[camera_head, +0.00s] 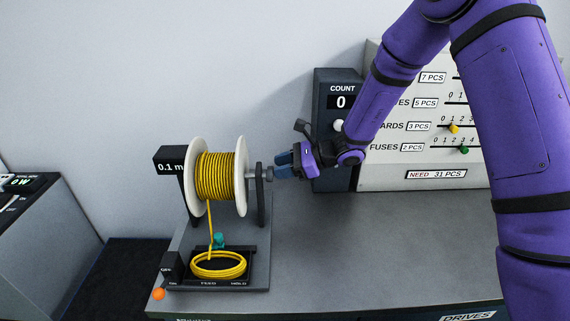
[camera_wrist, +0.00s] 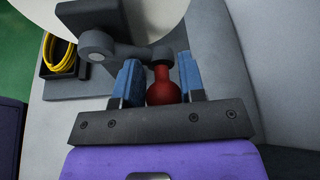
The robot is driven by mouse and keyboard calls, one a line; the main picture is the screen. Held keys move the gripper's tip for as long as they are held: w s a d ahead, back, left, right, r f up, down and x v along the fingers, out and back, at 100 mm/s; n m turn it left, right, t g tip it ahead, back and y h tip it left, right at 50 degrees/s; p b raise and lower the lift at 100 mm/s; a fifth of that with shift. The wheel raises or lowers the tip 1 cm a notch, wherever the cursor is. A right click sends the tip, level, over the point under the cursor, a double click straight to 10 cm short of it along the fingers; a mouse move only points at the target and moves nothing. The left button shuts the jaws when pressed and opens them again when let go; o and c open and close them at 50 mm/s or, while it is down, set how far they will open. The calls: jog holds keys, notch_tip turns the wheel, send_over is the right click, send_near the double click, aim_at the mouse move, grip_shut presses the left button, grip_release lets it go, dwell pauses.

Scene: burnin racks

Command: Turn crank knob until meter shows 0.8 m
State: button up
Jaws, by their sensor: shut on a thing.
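A spool of yellow cable (camera_head: 221,176) with white flanges stands on a grey stand, and its meter (camera_head: 171,167) reads 0.1 m. A grey crank arm (camera_wrist: 128,52) leads from the spool's hub to a red knob (camera_wrist: 163,88), seen in the wrist view. My gripper (camera_head: 281,165) is to the right of the spool; in the wrist view its blue fingers (camera_wrist: 158,83) are on both sides of the red knob, shut on it. In the head view the knob is hidden by the fingers.
A coil of yellow cable (camera_head: 217,265) lies in a black tray below the spool, with a teal piece (camera_head: 218,240) behind it. A counter box (camera_head: 337,130) showing 0 and a panel with sliders (camera_head: 430,150) stand behind my arm. The bench's middle (camera_head: 370,245) is clear.

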jog(key=shift+s+a+f+g, duration=0.15)
jog(key=shift+s+f, duration=0.2)
jog(key=shift+f, duration=0.2)
jog(key=shift+s+a+f+g, duration=0.15)
jog(key=shift+s+f, duration=0.2)
jog(key=shift+f, duration=0.15)
jog(key=shift+s+d+f, duration=0.3)
jog(key=shift+s+f, duration=0.4)
jog(key=shift+f, duration=0.25)
jog(key=shift+s+f, duration=0.1)
jog(key=shift+s+d+f, duration=0.25)
jog(key=shift+s+f, duration=0.05)
jog(key=shift+f, duration=0.3)
jog(key=shift+o, duration=0.5)
jog(key=shift+a+f, duration=0.15)
jog(key=shift+f, duration=0.1)
jog(key=shift+s+a, duration=0.55)
jog(key=shift+a, duration=0.35)
jog(key=shift+c, duration=0.2)
jog(key=shift+a+r, duration=0.1)
jog(key=shift+s+r, duration=0.1)
jog(key=shift+s, duration=0.05)
